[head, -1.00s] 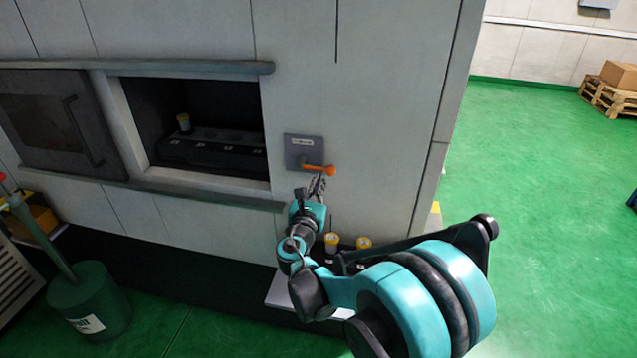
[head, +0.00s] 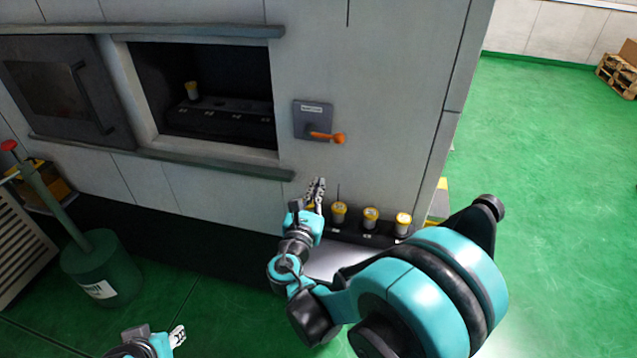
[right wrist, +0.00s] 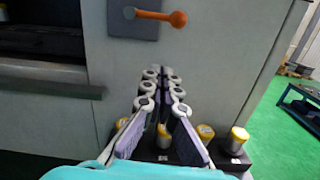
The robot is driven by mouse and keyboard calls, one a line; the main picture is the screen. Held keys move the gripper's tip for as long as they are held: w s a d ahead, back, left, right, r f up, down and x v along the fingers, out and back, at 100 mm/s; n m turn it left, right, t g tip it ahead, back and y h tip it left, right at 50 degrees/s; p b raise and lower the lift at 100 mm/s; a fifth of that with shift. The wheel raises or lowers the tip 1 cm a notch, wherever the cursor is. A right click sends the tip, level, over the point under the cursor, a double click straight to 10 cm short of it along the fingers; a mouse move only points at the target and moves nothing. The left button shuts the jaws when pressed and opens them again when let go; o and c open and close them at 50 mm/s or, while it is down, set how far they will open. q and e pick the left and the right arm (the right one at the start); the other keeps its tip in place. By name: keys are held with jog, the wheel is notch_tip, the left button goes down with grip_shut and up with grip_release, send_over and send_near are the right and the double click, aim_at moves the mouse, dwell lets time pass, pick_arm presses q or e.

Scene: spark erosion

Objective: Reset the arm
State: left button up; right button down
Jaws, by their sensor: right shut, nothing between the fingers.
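My right gripper (head: 319,184) is shut and empty in front of the grey machine wall. In the head view it shows below the orange-handled switch (head: 326,137), apart from it. In the right wrist view its fingers (right wrist: 160,75) lie close together, and the orange handle (right wrist: 160,16) is beyond and above them. My left gripper (head: 178,337) shows only at the bottom edge of the head view, too small and cut off to tell its jaws.
Several yellow-capped cups (head: 371,216) stand on a low black rack below the switch. Another cup (head: 192,90) is inside the open machine bay, beside its sliding door (head: 65,90). A green bin (head: 102,268) stands at left.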

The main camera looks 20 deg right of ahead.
dwell(0.3)
jog(key=s+d+f+m+g+y, duration=0.2)
jog(key=s+m+g, duration=0.15)
jog(key=m, duration=0.35)
jog(key=s+d+f+m+g+y, duration=0.1)
jog(key=s+d+f+m+g, duration=0.15)
jog(key=s+m, duration=0.3)
jog(key=s+a+f+m+g+y, duration=0.1)
jog(key=s+a+f+m+y, duration=0.1)
jog(key=s+m, duration=0.4)
jog(key=s+a+f+m+g+y, duration=0.1)
jog(key=s+a+f+m+y, duration=0.1)
jog(key=s+a+m+y, duration=0.3)
jog(key=s+a+m, duration=0.1)
jog(key=m, duration=0.3)
jog(key=shift+s+a+m, duration=0.25)
jog(key=shift+s+m, duration=0.1)
jog(key=shift+s, duration=0.05)
pick_arm(q)
jog(key=shift+c, duration=0.4)
